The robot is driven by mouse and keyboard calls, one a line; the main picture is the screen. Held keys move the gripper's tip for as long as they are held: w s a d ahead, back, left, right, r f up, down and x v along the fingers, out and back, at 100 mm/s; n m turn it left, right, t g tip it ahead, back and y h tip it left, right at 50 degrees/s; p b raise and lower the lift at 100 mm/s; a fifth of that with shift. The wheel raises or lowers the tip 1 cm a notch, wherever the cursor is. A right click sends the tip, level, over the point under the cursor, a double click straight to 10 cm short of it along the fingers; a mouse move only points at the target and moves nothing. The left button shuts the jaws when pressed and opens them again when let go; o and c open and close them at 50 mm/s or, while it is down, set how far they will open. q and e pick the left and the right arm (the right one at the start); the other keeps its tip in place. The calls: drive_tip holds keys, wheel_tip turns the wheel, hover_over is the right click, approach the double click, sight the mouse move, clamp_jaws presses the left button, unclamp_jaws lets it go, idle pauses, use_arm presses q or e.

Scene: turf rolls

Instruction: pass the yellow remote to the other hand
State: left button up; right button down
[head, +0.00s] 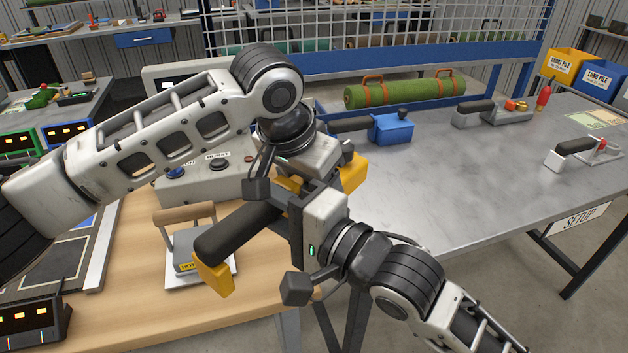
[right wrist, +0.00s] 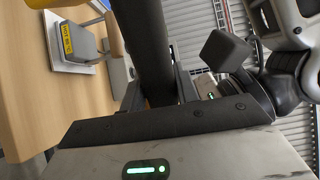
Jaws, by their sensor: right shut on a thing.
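The yellow remote has a long black grip (head: 235,232) and yellow end parts; one yellow end hangs at its lower left and more yellow shows behind the grippers. My right gripper (head: 293,222) is shut on it, holding it tilted above the wooden bench. The black grip also runs up from the jaws in the right wrist view (right wrist: 148,45). My left gripper (head: 292,180) comes down from above, right beside the far part of the remote. Its fingertips are mostly hidden, so I cannot tell whether they are open or touch the remote.
A control box (head: 205,185) is behind. On the grey table (head: 440,170) are a blue-and-black tool (head: 392,127), a green roll (head: 405,92) and other tools. The table's middle is clear.

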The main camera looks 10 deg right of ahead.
drive_tip(key=c, duration=1)
unclamp_jaws()
drive_tip(key=shift+r, duration=0.1)
drive_tip(key=shift+o, duration=0.2)
drive_tip(key=shift+s+d+f, duration=0.2)
drive_tip(key=shift+s+f, duration=0.05)
drive_tip(key=shift+f, duration=0.1)
drive_tip(key=s+d+f+m+t, duration=0.2)
drive_tip(key=s+d+m+t, duration=0.15)
drive_tip(key=s+d, duration=0.2)
drive_tip(key=s+d+f+n+g+h, duration=0.2)
drive_tip(key=f+n, duration=0.3)
drive_tip(key=f, duration=0.4)
drive_tip(key=s+d+f+n+g+h, duration=0.2)
drive_tip(key=f+n, duration=0.4)
drive_tip(key=f, duration=0.3)
drive_tip(key=s+d+f+n+g+h, duration=0.2)
drive_tip(key=f+n+g+h, duration=0.1)
drive_tip(key=f, duration=0.7)
drive_tip(key=shift+n+h, duration=0.8)
drive_tip(key=shift+n, duration=0.35)
drive_tip(key=shift+s, duration=0.1)
